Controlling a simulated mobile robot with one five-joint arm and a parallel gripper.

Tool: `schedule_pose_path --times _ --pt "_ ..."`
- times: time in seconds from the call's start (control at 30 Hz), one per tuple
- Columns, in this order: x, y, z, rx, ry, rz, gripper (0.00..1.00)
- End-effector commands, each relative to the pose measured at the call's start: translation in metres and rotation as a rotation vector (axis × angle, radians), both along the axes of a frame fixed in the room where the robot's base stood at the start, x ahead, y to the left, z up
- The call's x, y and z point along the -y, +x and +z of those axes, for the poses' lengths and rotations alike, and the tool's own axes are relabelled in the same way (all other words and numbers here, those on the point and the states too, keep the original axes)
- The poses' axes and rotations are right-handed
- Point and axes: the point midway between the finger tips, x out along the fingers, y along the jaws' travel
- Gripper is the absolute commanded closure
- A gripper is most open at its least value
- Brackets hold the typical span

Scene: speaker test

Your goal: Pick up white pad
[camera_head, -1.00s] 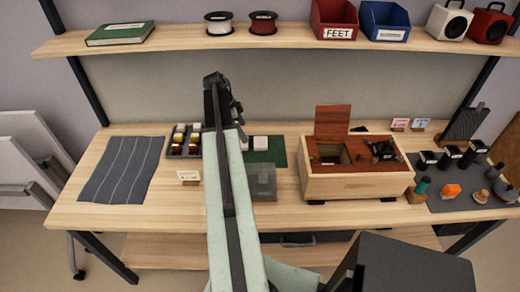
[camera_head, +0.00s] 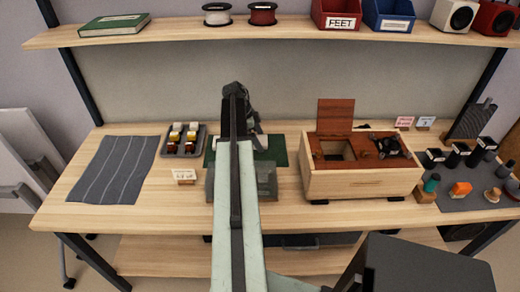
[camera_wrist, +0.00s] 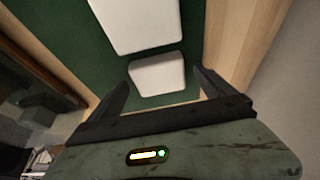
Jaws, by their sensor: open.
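Two white pads lie on a green mat (camera_wrist: 88,40) in the wrist view. The nearer white pad (camera_wrist: 158,75) lies between and beyond my open fingers, and the larger-looking white pad (camera_wrist: 140,22) is behind it at the top edge. My gripper (camera_wrist: 162,88) is open, with a dark finger on each side and nothing held. In the head view my gripper (camera_head: 246,122) is over the green mat (camera_head: 276,152), and my arm hides much of the pads. A small part of a white pad (camera_head: 260,143) shows right of the arm.
A wooden box (camera_head: 360,184) with a raised lid stands right of the mat. A tray (camera_head: 169,151) of small bottles stands left. A grey translucent block (camera_head: 266,180) sits in front of the mat. A shelf (camera_head: 180,35) runs above; a grey cloth (camera_head: 115,170) lies far left.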

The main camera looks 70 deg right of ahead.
Motion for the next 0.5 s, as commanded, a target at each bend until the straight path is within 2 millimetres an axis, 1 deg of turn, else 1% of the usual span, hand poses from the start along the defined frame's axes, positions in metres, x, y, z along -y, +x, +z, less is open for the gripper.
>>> schedule_pose_path --times 0.03,0.17,0.2,0.27,0.3,0.37,0.4,0.43,0.5 --pt "0.0003 -0.0007 -0.0031 0.0 0.0 0.0 0.06" --pt "0.0001 -0.0003 -0.0001 0.0 0.0 0.001 0.06" --pt "0.0001 -0.0002 0.0 0.0 0.0 0.001 0.12" --pt "0.0 -0.0001 0.0 0.0 0.0 0.001 0.29" --pt "-0.0001 0.0 0.0001 0.0 0.0 0.001 0.4" --pt "-0.0001 0.0001 0.0001 0.0 0.001 0.002 0.56" --pt "-0.0001 0.0001 0.0001 0.0 0.001 0.002 0.68" --pt "-0.0002 0.0002 0.0 0.0 0.001 0.002 0.7" --pt "-0.0002 0.0003 0.0001 0.0 0.001 0.002 0.7"
